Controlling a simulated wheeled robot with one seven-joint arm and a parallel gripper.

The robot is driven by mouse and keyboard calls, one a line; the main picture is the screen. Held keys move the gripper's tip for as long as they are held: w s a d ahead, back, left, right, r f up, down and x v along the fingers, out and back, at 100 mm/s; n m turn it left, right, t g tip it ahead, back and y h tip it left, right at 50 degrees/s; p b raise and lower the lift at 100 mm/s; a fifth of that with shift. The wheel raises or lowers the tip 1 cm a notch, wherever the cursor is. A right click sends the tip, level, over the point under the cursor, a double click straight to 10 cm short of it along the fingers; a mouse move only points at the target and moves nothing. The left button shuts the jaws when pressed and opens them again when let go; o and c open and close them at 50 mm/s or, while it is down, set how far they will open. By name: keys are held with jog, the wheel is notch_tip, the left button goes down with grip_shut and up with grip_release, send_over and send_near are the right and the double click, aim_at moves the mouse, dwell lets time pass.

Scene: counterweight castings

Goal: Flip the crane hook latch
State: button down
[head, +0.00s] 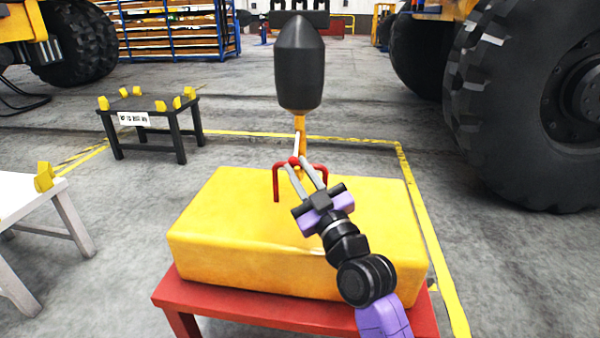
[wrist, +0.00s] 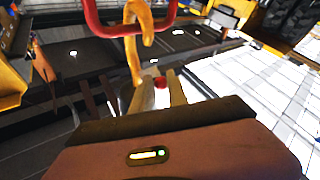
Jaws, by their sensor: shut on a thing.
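The yellow-orange crane hook (head: 300,124) hangs under a black hook block (head: 299,65) above the yellow casting (head: 230,215). In the wrist view the hook (wrist: 133,50) curves down through the red lifting bail (wrist: 100,24); the bail (head: 277,185) stands on the casting in the head view. A pale latch strip (head: 297,141) shows beside the hook, with a red knob (head: 293,160) at its lower end. My gripper (head: 298,165) is shut on the red knob (wrist: 161,82), with a finger on each side. Its contact with the knob is partly hidden.
The casting rests on a red stand (head: 290,312). A dark table (head: 152,112) with yellow blocks stands behind left, a white table (head: 35,200) at far left. A large tyre (head: 530,110) is at right. The floor between is clear.

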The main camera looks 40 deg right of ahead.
jog(key=shift+f, duration=0.3)
jog(key=c, duration=1.3)
grip_release()
jog(key=shift+c, duration=0.2)
jog(key=shift+o, duration=0.2)
jog(key=shift+r, duration=0.15)
jog(key=v, duration=0.7)
jog(key=shift+s, duration=0.3)
